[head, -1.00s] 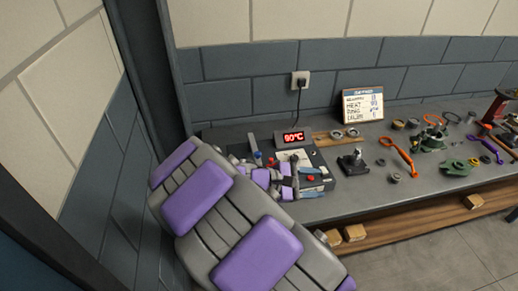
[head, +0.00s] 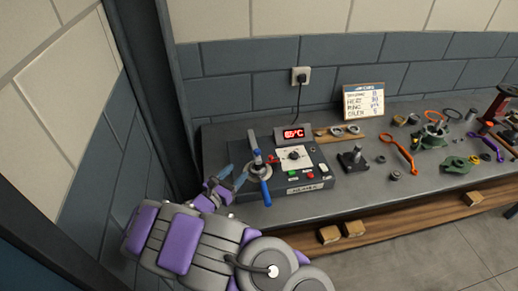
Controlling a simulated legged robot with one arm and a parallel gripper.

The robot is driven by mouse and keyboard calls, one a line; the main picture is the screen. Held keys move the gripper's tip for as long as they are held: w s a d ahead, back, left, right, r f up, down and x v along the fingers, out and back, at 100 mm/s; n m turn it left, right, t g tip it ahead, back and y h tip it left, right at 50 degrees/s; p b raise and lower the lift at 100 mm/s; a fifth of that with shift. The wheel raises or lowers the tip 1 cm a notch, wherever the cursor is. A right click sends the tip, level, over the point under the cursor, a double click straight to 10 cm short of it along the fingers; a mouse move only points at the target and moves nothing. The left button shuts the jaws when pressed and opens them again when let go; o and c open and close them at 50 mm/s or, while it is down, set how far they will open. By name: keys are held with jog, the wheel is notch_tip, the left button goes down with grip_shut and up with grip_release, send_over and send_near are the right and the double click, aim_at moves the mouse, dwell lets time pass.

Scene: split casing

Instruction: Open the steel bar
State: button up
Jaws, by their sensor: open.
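The steel bar (head: 257,157) lies on the left part of a dark heater box (head: 318,187) on the bench, over a round metal ring or seat (head: 260,171). I cannot tell whether a finger touches the bar.
The box carries a white dial panel (head: 295,157), coloured buttons and a red temperature display (head: 293,133). To the right stand a small black post stand (head: 353,158), an orange tool (head: 398,150) and green parts (head: 455,165). A dark upright post (head: 160,80) rises at left.

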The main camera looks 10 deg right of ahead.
aim_at(254, 143)
jog(key=b+x, duration=0.2)
jog(key=x, duration=1.3)
jog(key=shift+w+d, duration=0.2)
grip_shut()
